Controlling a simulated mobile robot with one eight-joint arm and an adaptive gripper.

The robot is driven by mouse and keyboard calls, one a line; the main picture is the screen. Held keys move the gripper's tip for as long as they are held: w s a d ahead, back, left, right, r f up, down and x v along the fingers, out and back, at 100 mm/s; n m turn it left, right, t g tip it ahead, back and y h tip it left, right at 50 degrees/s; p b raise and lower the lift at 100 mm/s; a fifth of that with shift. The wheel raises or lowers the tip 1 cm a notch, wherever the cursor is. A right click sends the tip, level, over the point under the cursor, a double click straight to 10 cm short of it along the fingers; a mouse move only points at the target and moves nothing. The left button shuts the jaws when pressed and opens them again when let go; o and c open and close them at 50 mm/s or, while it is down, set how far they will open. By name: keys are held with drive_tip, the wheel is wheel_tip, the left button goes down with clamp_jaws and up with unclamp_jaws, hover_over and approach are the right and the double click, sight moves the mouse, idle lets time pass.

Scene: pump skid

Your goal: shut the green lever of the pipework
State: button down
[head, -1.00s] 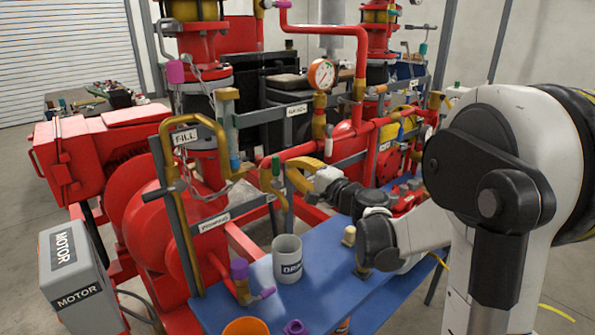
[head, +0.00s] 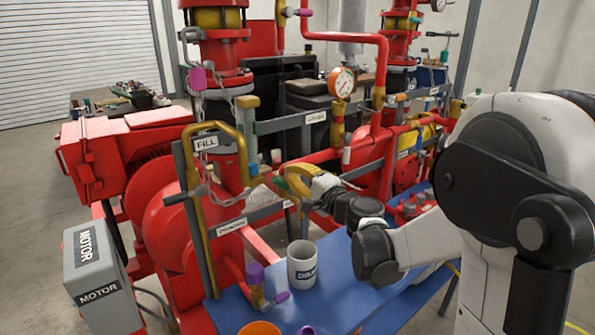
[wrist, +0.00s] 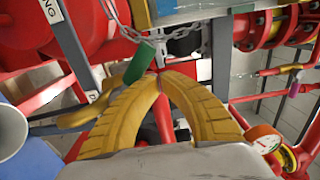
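The green lever (wrist: 140,62) shows in the wrist view as a short green grip, tilted, beside and just beyond the left fingertip of my gripper (wrist: 162,78). The two yellow curved fingers meet at their tips, with nothing seen held between them. I cannot tell whether the left finger touches the lever. In the head view my gripper (head: 284,174) is at the pipework, right of the brass fill pipe (head: 243,150). A small green part of the lever (head: 282,185) shows beside the fingers; the rest is mostly hidden.
A chain (wrist: 138,36) hangs close beyond the fingers. A pressure gauge (head: 342,83) stands behind right. Red and grey pipes crowd the work area.

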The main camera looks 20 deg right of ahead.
sight(281, 183)
drive_tip(key=shift+s+a+f+b, duration=0.2)
drive_tip(key=shift+a+f+b, duration=0.15)
drive_tip(key=shift+a, duration=0.35)
drive_tip(key=shift+s+a+f+b, duration=0.2)
drive_tip(key=shift+a+f+b, duration=0.1)
drive_tip(key=shift+a, duration=0.35)
drive_tip(key=shift+s+a+f+b, duration=0.2)
drive_tip(key=shift+a+f+b, duration=0.4)
drive_tip(key=shift+f, duration=0.1)
drive_tip(key=shift+r+p, duration=0.65)
drive_tip(key=shift+r, duration=0.15)
drive_tip(key=v, duration=0.9)
